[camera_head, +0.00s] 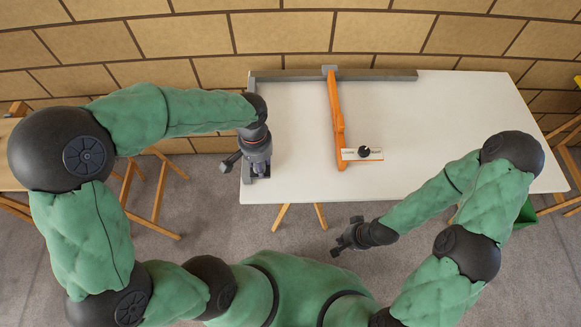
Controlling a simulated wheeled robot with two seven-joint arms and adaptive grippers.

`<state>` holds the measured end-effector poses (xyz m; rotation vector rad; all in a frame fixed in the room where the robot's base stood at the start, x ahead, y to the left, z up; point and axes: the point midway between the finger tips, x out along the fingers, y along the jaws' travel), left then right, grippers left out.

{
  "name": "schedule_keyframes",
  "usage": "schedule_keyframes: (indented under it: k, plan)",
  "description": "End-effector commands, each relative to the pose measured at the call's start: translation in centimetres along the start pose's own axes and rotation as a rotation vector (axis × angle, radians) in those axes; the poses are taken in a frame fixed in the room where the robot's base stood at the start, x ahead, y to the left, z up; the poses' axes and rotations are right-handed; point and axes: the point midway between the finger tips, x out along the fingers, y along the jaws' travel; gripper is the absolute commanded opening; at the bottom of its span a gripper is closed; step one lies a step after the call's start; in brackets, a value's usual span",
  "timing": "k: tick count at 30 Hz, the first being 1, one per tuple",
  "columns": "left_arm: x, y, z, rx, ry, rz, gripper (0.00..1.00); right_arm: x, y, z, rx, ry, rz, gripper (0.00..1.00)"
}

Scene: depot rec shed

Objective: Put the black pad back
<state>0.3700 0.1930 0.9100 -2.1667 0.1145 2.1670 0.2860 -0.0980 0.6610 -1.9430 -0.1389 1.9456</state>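A small black round thing (364,151), which may be the black pad, sits on a white plate with an orange edge (349,155). The plate lies at the near end of an orange bar (335,108) on the white table (440,130). My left gripper (247,168) is over the table's left edge, left of the plate. It points down, and I cannot tell whether its fingers hold anything. My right gripper (343,237) is in front of the table's near edge, below the plate in the picture. Its fingers are apart and nothing shows between them.
A long grey rail (390,75) runs along the back of the table, crossed by the orange bar's far end. A brick wall stands behind. Wooden trestles or stools (158,195) stand at both sides. The table's right part is clear.

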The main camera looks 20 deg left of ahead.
Motion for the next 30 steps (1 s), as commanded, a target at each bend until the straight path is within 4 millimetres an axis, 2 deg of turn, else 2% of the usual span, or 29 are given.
schedule_keyframes:
  k: [1, 6, 12, 23, 30]
  plan:
    - [0.8, 0.9, -0.9, 0.005, 0.0, 0.0, 0.0, 0.6, 0.2, 0.0, 0.0, 0.0, 0.0, 0.0]
    - [2.5, 3.4, -3.5, 0.005, -0.001, -0.001, 0.0, 1.6, 0.6, -0.1, 0.0, 0.001, 0.0, 0.0]
    - [5.8, 5.0, -5.3, 0.001, -0.001, -0.001, 0.0, 3.0, 1.1, -0.2, 0.0, 0.001, 0.0, 0.0]
    - [7.8, 6.3, -6.7, 0.0, 0.001, -0.001, 0.0, 3.7, 1.3, -0.2, 0.0, 0.001, 0.0, 0.0]
    - [10.9, 6.4, -6.8, -0.001, 0.0, 0.0, 0.0, 4.8, 1.7, -0.2, 0.0, 0.001, 0.0, 0.0]
